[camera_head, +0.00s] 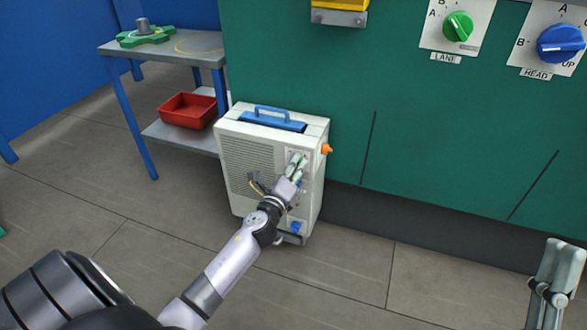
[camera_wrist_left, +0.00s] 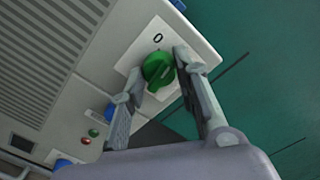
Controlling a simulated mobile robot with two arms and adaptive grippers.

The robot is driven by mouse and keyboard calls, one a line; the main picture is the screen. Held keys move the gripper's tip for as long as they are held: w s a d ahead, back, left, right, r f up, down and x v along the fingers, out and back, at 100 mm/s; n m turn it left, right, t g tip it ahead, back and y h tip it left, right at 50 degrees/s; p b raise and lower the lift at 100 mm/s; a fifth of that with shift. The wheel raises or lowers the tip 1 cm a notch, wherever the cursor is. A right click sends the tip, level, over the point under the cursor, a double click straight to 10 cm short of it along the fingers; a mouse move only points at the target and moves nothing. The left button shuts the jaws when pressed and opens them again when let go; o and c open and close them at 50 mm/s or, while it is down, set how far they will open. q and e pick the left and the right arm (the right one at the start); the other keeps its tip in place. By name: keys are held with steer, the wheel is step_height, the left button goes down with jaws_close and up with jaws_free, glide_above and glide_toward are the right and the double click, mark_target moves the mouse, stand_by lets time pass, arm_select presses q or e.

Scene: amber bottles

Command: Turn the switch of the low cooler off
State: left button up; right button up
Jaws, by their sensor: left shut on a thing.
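The low cooler (camera_head: 250,160) is a pale box with a grille and a blue top handle (camera_head: 272,118), standing on the floor against the green wall. Its switch is a green knob (camera_wrist_left: 158,68) on a white plate (camera_wrist_left: 198,48) in the left wrist view. The plate has an "O" mark beside the knob. My left gripper (camera_wrist_left: 158,64) has one finger on each side of the knob and is shut on it. In the head view my left gripper (camera_head: 297,163) hides the knob. Which mark the knob points at is unclear. My right gripper (camera_head: 558,262) is at the lower right, away from the cooler.
A blue-legged table (camera_head: 205,42) with a green part (camera_head: 137,39) and a red bin (camera_head: 188,110) stands left of the cooler. An orange knob (camera_head: 326,149) sticks out of the cooler's right side. Green (camera_head: 458,27) and blue (camera_head: 561,44) wall dials are higher up.

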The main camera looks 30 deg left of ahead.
arm_select(q)
steer(key=shift+n+p, duration=0.45)
steer(key=shift+n, duration=3.05)
arm_select(e)
steer(key=shift+w+a+f+g+h, duration=0.15)
steer(key=shift+w+f+g+h, duration=0.45)
steer(key=shift+w+f+g, duration=0.55)
steer(key=shift+w, duration=0.2)
arm_select(q)
steer(key=o, duration=1.2)
steer(key=shift+c, duration=0.2)
steer(key=v, duration=1.2)
